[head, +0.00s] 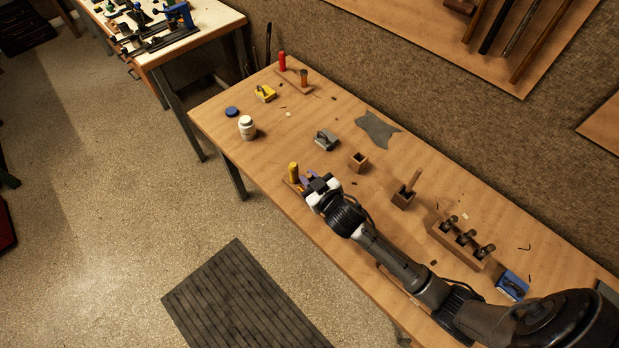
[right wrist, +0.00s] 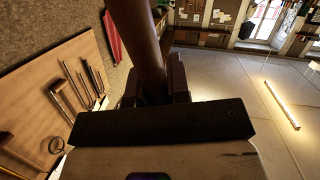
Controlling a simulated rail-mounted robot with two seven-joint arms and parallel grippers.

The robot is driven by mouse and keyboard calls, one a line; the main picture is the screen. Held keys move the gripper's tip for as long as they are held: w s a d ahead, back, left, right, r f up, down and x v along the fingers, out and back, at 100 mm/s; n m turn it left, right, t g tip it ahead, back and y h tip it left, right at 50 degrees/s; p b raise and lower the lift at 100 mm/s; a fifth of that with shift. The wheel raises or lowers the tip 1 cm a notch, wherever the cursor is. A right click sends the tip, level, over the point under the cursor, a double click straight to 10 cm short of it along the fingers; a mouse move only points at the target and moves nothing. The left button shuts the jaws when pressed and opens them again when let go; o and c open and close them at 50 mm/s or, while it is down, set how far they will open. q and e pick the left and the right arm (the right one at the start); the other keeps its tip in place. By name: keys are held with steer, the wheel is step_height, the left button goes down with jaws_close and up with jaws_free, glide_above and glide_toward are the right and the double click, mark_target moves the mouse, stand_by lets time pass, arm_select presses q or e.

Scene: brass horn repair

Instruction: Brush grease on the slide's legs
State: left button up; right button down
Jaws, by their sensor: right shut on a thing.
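My right gripper (head: 312,184) is over the near edge of the bench, beside a yellow upright handle (head: 293,171) on a wooden base. In the right wrist view its jaws (right wrist: 155,88) are shut on a brown round handle (right wrist: 137,40). The far end of that handle is out of frame, and I cannot tell what tool it belongs to. A white jar (head: 247,128) stands farther left, with a blue round lid (head: 232,112) lying apart from it. I cannot make out the slide or its legs for certain. My left gripper is not in view.
An open wooden block (head: 358,161) and another block (head: 403,197) with an upright handle stand on the bench. A rack (head: 459,243) holds dark metal parts. A grey cloth (head: 377,129) lies near the wall. A red post (head: 282,62) stands at the far end.

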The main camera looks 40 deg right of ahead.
steer(key=shift+f, duration=0.4)
stand_by(0.8)
steer(key=shift+f, duration=0.15)
stand_by(0.8)
step_height(320, 180, up, 7)
steer(key=p, duration=0.7)
steer(key=shift+p, duration=0.3)
stand_by(0.4)
